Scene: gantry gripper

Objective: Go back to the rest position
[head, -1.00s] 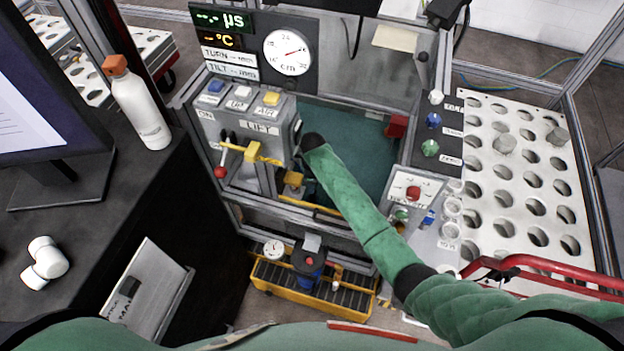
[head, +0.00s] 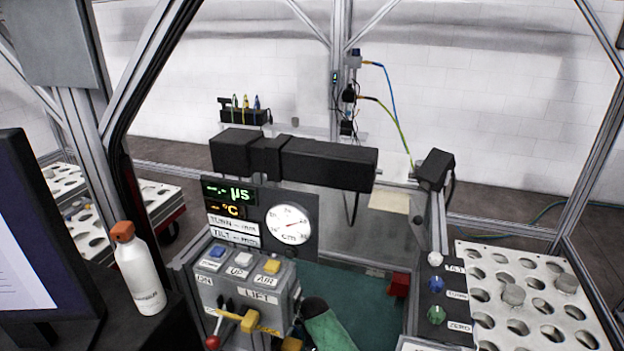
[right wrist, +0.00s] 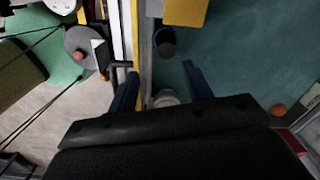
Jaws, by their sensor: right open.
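My right gripper (right wrist: 160,85) shows in the right wrist view with its two dark blue fingers apart. No object is held between them. Beyond the fingers are a grey and yellow edge, a dark round-ended part (right wrist: 165,42) and a pale round part (right wrist: 166,98). My green-sleeved right arm (head: 328,326) shows at the bottom of the head view, in front of the teal floor of the rig. Its gripper is hidden in that view. My left gripper is in neither view.
The lift panel (head: 258,297) with coloured buttons and a red-knobbed lever stands left of my arm. The dial gauge (head: 290,225) is behind it. A white bottle (head: 138,272) stands at left. A holed white rack (head: 540,310) is at right. A dark horizontal beam (head: 325,163) spans behind.

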